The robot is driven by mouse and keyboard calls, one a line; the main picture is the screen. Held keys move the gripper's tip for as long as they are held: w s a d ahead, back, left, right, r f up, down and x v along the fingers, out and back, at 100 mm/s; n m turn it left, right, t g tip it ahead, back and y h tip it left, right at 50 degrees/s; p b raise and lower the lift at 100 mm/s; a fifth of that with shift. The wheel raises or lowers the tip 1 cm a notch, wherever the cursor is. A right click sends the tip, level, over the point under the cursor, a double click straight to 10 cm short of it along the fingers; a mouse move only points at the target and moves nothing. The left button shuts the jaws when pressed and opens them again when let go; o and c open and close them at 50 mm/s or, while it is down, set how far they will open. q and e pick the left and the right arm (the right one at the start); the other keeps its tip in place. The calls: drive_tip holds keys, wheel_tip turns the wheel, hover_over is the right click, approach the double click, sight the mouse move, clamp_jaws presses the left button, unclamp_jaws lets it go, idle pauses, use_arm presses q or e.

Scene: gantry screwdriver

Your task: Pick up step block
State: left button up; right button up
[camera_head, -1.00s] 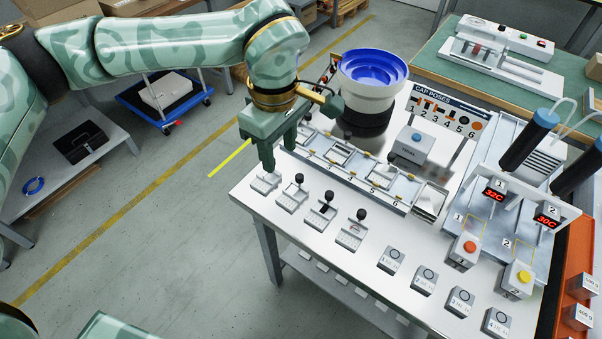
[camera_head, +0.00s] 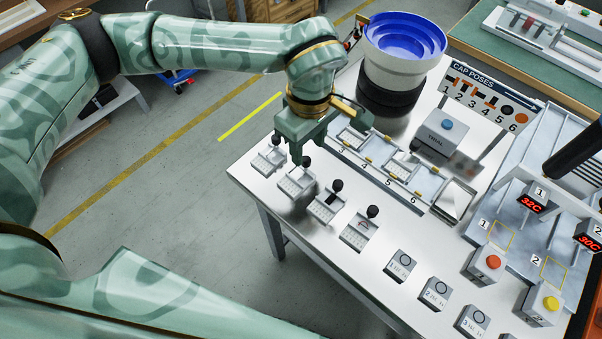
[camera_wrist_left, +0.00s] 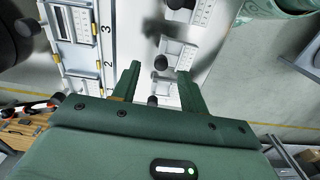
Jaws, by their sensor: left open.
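A row of small grey blocks with black round knobs stands along the near left edge of the white table. I cannot tell for sure which is the step block. The leftmost block (camera_head: 270,159) is partly behind my left gripper (camera_head: 287,152), and a second block (camera_head: 296,182) stands just beside its fingers. My left gripper is open and empty, pointing down over this end of the row. In the left wrist view its fingers (camera_wrist_left: 159,78) stand apart, with one knobbed block (camera_wrist_left: 168,92) between them and another block (camera_wrist_left: 180,54) just beyond the tips. My right gripper is not in view.
A slotted rail with numbered bays (camera_head: 400,165) runs close behind the row. A blue-lined bowl feeder (camera_head: 402,45) stands at the back. Round-marked blocks (camera_head: 400,265) and button boxes (camera_head: 487,262) stand to the right. Open floor lies left of the table.

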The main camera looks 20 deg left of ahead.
sight(306, 159)
use_arm(q)
drive_tip(key=f+b, duration=0.1)
drive_tip(key=f, duration=0.1)
drive_tip(key=f+b, duration=0.1)
drive_tip(key=f, duration=0.2)
drive_tip(key=shift+a+f+b, duration=0.2)
drive_tip(key=shift+f+b, duration=0.05)
drive_tip(key=shift+b, duration=0.1)
drive_tip(key=shift+r, duration=0.15)
clamp_jaws()
